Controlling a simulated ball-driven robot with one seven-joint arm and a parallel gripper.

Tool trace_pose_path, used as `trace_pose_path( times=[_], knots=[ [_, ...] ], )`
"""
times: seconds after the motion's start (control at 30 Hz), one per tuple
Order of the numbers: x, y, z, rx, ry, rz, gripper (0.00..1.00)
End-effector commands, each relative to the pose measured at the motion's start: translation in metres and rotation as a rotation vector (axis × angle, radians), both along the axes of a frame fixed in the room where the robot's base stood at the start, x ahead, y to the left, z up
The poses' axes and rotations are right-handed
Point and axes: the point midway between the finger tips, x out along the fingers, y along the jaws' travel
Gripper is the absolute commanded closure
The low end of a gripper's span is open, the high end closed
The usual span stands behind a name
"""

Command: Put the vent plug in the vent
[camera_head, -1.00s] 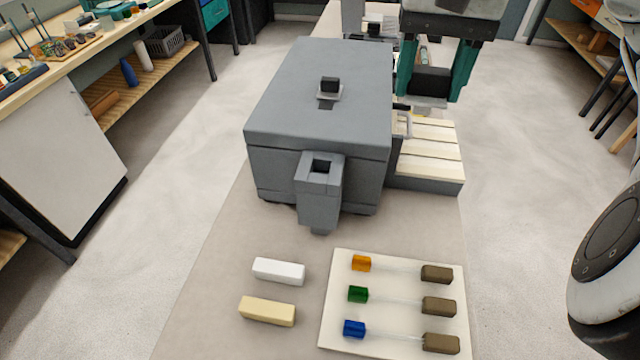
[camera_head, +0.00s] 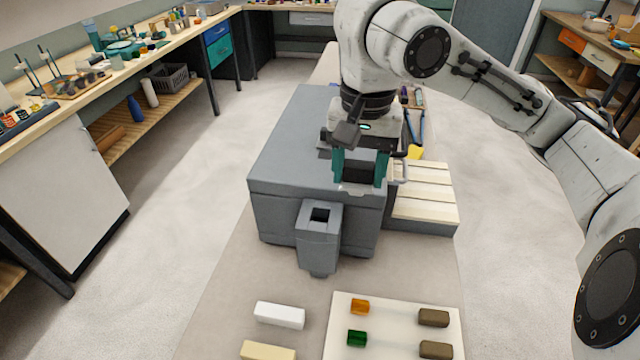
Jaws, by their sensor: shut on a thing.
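My gripper (camera_head: 360,170), with teal fingers, is shut on a dark block with a pale base, which I take to be the vent plug (camera_head: 361,173). It appears above the front right of the grey furnace-like box (camera_head: 285,150); I cannot tell if it touches the lid. A grey upright duct (camera_head: 320,240) on the box's front has a dark square opening in its top, left of and below the gripper in the picture. I cannot tell if this opening is the vent. The small fitting on the lid is hidden behind my gripper.
A white block (camera_head: 279,314) and a cream block (camera_head: 267,351) lie in front. A slatted pale shelf (camera_head: 427,195) adjoins the box at right. Bare bench lies left of the duct.

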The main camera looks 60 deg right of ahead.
Motion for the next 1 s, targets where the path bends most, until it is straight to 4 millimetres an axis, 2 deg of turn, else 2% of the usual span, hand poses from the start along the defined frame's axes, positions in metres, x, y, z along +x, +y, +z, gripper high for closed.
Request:
trace_pose_path(
  times=[0.03,0.13,0.2,0.43,0.57,0.7,0.83,1.0],
  knots=[
    [0.005,0.002,0.005,0.004,0.003,0.002,0.80],
    [0.013,0.004,0.001,0.003,0.003,0.003,0.80],
    [0.025,0.007,-0.023,0.004,0.005,0.004,0.80],
    [0.050,0.009,-0.052,0.000,0.002,0.002,0.80],
    [0.055,0.009,-0.058,0.000,0.001,0.002,0.80],
    [0.063,0.012,-0.073,0.003,0.004,0.001,0.80],
    [0.062,0.011,-0.091,0.002,0.003,0.000,0.80],
    [0.062,0.011,-0.097,-0.002,0.002,0.002,0.80]
  ],
)
